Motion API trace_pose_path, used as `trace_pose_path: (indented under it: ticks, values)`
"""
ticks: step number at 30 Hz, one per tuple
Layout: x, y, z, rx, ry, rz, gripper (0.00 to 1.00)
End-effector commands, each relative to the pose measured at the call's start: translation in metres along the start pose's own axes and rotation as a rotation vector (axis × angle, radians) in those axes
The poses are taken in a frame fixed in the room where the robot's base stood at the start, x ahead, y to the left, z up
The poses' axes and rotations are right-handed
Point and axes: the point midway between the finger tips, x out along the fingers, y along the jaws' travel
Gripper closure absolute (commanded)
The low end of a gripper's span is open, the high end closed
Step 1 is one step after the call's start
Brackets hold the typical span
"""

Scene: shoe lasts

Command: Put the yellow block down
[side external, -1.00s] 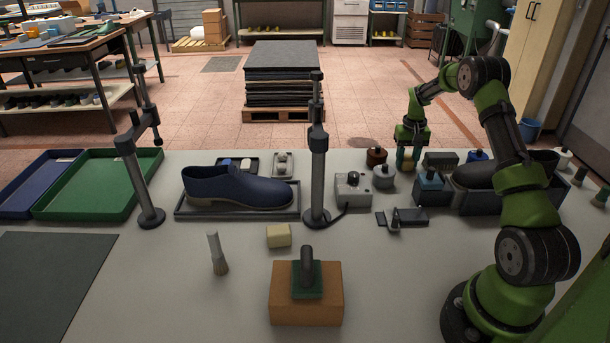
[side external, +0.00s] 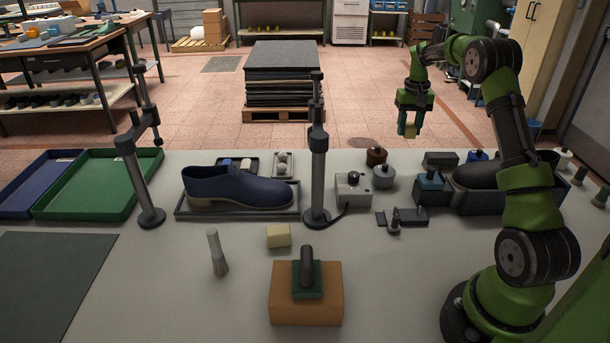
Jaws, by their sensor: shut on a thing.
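My gripper (side external: 410,124) is at the upper right, raised above the far edge of the table, pointing down. It is shut on a small yellow block (side external: 410,131), which hangs clear of the table between the fingers; the fingers hide part of it. A second block, pale yellow (side external: 279,236), lies on the table in front of the dark post, well apart from my gripper.
A blue shoe (side external: 237,186) sits on a tray. A brown block (side external: 306,300) stands in front. Green tray (side external: 85,205) is at left.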

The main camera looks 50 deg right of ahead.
Motion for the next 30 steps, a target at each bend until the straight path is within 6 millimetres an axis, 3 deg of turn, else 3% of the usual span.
trace_pose_path:
  ticks: [4, 8, 15, 21, 24, 27, 30]
  values:
    - [-0.02, -0.045, 0.022, -0.098, 0.001, -0.003, 0.9]
    - [-0.027, -0.093, 0.063, -0.294, 0.0, -0.002, 0.9]
    - [-0.019, -0.159, 0.163, -0.794, 0.0, 0.0, 0.9]
    - [0.002, -0.175, 0.241, -1.206, 0.001, 0.001, 0.9]
    - [0.014, -0.173, 0.266, -1.36, 0.0, 0.001, 0.9]
    - [0.025, -0.168, 0.279, -1.474, -0.001, 0.0, 0.9]
    - [0.031, -0.168, 0.278, -1.533, 0.001, -0.001, 0.9]
